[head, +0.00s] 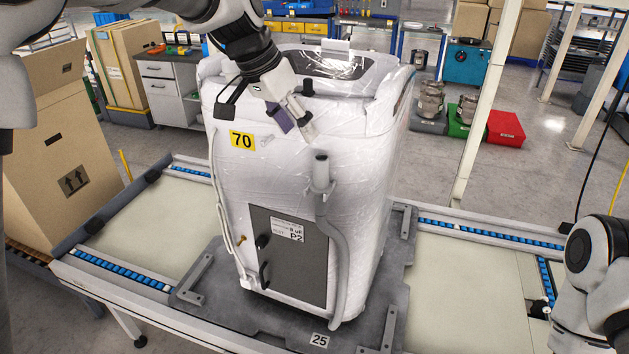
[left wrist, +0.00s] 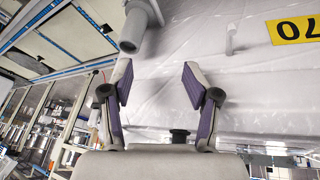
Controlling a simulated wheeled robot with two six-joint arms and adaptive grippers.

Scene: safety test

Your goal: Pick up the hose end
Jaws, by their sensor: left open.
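The grey hose (head: 338,260) runs up the front of a plastic-wrapped white machine (head: 270,185). Its open upper end, the hose end (head: 320,172), points upward near the machine's front corner. My left gripper (head: 300,131) is open and empty, just above and slightly left of the hose end, close to the wrapped surface. In the left wrist view the hose end (left wrist: 140,27) shows beyond the two open fingertips (left wrist: 157,70), nearer the left finger and apart from both. My right gripper is outside the views; only part of my right arm shows at the right edge.
The machine stands on a grey pallet plate (head: 388,285) on a conveyor (head: 450,290). A yellow "70" label (head: 242,141) and a dark panel (head: 290,255) are on its front. A cardboard box (head: 60,165) stands at left. Free air surrounds the hose end's right side.

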